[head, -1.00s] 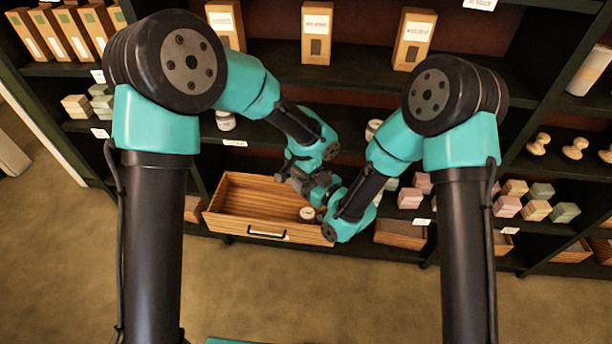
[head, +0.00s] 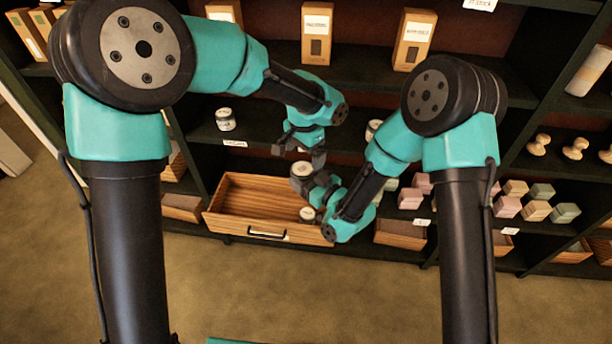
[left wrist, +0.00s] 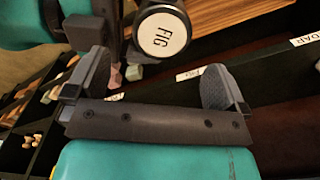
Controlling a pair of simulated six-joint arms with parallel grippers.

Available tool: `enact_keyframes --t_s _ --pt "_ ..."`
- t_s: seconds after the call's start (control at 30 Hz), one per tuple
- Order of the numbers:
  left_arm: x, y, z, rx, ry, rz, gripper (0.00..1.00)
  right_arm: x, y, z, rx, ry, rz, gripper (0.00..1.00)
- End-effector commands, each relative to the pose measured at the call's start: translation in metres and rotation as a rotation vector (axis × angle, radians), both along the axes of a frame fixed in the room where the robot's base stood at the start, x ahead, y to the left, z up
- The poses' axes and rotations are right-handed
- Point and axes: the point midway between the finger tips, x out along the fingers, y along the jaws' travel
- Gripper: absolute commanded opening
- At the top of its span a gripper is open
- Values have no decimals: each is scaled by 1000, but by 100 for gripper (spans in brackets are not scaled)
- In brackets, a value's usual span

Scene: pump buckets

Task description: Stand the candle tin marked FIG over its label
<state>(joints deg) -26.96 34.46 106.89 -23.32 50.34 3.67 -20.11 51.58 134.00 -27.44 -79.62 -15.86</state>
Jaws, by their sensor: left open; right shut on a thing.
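The candle tin (left wrist: 163,32) shows its lid marked FIG in the left wrist view; in the head view the tin (head: 302,169) is small, above the drawer. My right gripper (head: 304,180) is shut on it. My left gripper (head: 298,150) is open and empty just above the tin, apart from it; its two spread fingers show in the left wrist view (left wrist: 155,78). A shelf-edge label (left wrist: 190,74) is too blurred to read surely. Another label (left wrist: 308,39) shows DAR, and in the head view a label (head: 235,143) is on the left of that shelf edge.
An open wooden drawer (head: 225,205) sticks out below the grippers, with another tin (head: 307,214) inside. One tin (head: 225,120) stands on the shelf above the left label, and another (head: 373,129) farther right, partly hidden by my right arm. Bare shelf lies between them, partly behind my left arm.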

Motion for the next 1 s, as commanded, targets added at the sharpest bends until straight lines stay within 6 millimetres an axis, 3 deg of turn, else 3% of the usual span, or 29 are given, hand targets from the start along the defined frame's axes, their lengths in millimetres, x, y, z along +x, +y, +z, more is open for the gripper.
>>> enact_keyframes --t_s 0.1,0.3,0.73,1.0 --pt "1 0 16 -1 -2 0 100 0 0 1 1 -1 -1 45" --pt "1 1 26 1 1 1 100 0 -1 1 2 -1 -1 45" --pt "4 -1 25 -17 -21 -13 100 0 -1 1 2 -2 -2 45" --pt "33 -14 15 -161 -180 -99 100 0 -1 1 2 -2 -2 45"
